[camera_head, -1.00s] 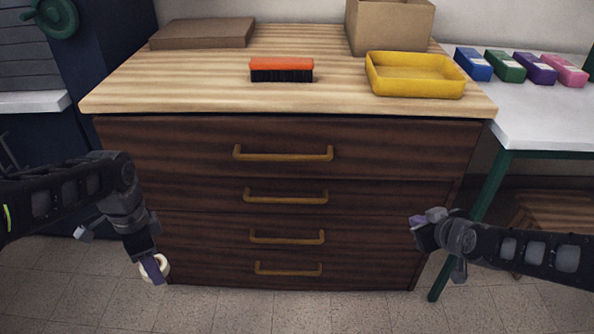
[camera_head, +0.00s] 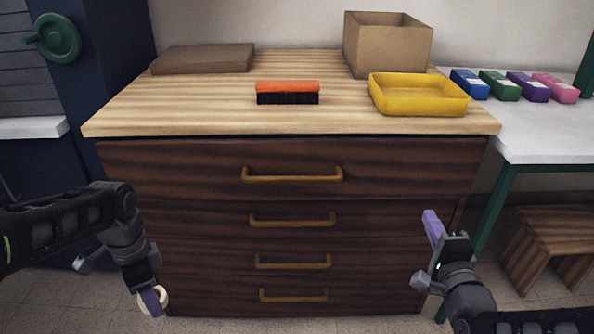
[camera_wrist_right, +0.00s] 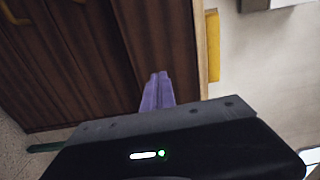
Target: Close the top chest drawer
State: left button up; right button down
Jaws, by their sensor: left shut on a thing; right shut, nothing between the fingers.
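The dark wood chest has a top drawer (camera_head: 220,158) with a tan bar handle (camera_head: 292,178). Its front looks slightly proud of the drawers below, but how far it stands out is hard to tell. My right gripper (camera_head: 430,216) is shut and empty, its purple fingers pointing up in front of the chest's right side, right of the handle. In the right wrist view the shut fingers (camera_wrist_right: 160,76) point toward the drawer fronts (camera_wrist_right: 90,65); contact cannot be told. My left gripper (camera_head: 152,288) is low at the chest's left, shut on a whitish ring (camera_head: 163,297).
On the wooden top (camera_head: 200,110) are a brush (camera_head: 288,88), a yellow tray (camera_head: 415,104), an open cardboard box (camera_head: 385,52) and a flat brown box (camera_head: 202,60). A white table (camera_head: 545,140) with several coloured boxes stands right, a wooden stool (camera_head: 545,235) below.

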aim_at(408, 175)
jog(key=shift+w, duration=0.15)
